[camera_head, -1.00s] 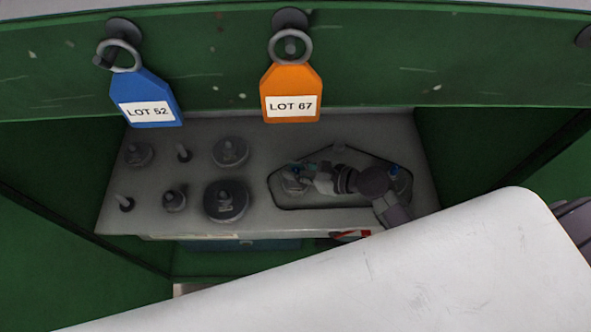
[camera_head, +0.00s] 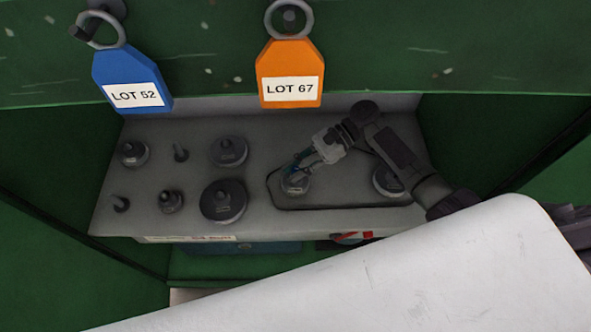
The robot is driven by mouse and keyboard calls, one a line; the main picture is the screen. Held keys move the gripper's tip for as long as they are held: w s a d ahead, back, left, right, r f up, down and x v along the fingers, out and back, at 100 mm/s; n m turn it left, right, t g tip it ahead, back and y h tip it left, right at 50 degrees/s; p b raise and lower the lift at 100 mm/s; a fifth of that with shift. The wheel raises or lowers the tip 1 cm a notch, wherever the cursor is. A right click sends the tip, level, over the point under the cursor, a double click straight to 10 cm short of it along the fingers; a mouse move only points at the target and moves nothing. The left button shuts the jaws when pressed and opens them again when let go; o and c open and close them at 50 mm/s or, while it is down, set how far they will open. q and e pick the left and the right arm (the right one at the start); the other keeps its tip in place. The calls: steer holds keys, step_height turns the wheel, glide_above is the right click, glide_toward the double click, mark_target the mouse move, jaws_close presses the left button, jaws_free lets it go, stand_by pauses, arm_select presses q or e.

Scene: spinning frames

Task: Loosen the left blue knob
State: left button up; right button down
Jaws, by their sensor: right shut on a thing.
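The left blue knob (camera_head: 291,171) sits over a grey round base (camera_head: 295,186) at the left end of a recessed dark-edged plate (camera_head: 340,195) on the grey bench. Only a little blue shows between the fingers. My right gripper (camera_head: 303,166) reaches down to it from the upper right, tilted, and is shut on the knob. Another round base (camera_head: 385,184) stands at the right end of the plate, partly behind my right arm; no blue is visible on it. My left gripper is not in view.
Several dark weights and pegs, including a large disc weight (camera_head: 223,202), stand on the bench's left half. A blue LOT 52 tag (camera_head: 128,76) and an orange LOT 67 tag (camera_head: 289,58) hang on the green wall. A red-and-white item (camera_head: 350,238) is below the bench front.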

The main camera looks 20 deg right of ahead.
steer(key=n+g+h+b, duration=0.1)
steer(key=n+g, duration=0.1)
steer(key=g, duration=0.1)
steer(key=n+g+h+b, duration=0.1)
steer(key=n+g+h, duration=0.1)
steer(key=n, duration=0.1)
steer(key=shift+n+g+b, duration=0.3)
steer(key=shift+g+b, duration=0.05)
steer(key=shift+g, duration=0.05)
steer(key=shift+f, duration=0.1)
steer(key=c, duration=1)
jaws_free()
steer(key=shift+c, duration=0.2)
steer(key=shift+w+d, duration=0.1)
steer(key=v, duration=0.7)
